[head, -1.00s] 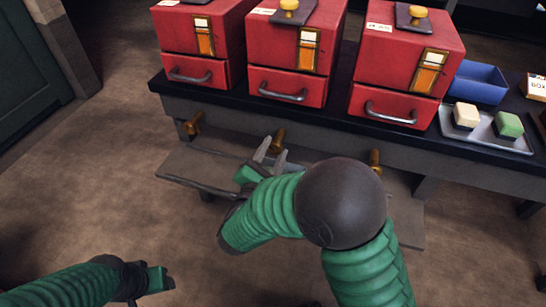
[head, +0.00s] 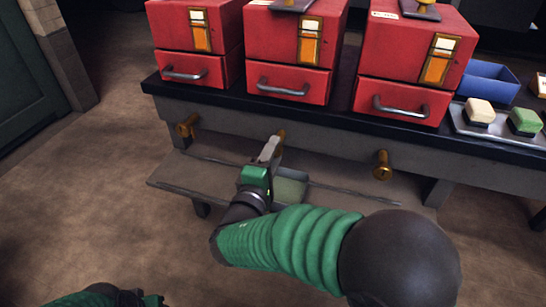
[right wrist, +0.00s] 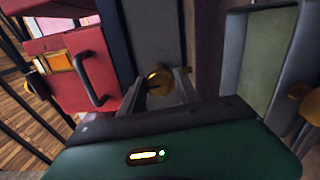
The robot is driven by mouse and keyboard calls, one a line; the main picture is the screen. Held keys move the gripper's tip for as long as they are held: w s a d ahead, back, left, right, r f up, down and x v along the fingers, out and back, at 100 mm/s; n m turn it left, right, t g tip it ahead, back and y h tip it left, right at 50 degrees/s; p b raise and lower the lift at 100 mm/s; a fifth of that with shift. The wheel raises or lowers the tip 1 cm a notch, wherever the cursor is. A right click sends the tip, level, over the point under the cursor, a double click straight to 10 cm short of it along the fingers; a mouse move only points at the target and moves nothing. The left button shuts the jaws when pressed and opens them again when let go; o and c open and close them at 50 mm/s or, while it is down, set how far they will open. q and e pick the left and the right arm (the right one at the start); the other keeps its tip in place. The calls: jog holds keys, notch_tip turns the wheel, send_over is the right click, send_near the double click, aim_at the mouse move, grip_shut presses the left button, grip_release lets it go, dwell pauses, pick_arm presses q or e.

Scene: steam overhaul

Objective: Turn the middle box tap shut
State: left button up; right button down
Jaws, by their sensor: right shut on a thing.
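Three red boxes stand in a row on the bench. The middle box (head: 290,82) has a brass tap (head: 281,133) below it on the bench front. My right gripper (head: 272,148) reaches up to this tap and is shut on it, hiding most of it. In the right wrist view the round brass end of the tap (right wrist: 158,79) shows between the two fingers (right wrist: 166,90). The tap's handle angle is hard to tell. My left gripper (head: 142,298) is low at the bottom left edge, far from the taps, its fingers unclear.
Brass taps sit below the left box (head: 187,126) and the right box (head: 382,165). A low shelf (head: 185,170) runs under the bench. A blue bin (head: 487,82) and a tray (head: 472,130) with two blocks stand at the right. Floor is clear in front.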

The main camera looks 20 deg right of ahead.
jog(key=shift+s+f+m, duration=0.1)
jog(key=shift+f+m, duration=0.2)
jog(key=shift+m, duration=0.2)
jog(key=c, duration=1.1)
grip_release()
jog(key=shift+o, duration=0.9)
jog(key=shift+r, duration=0.15)
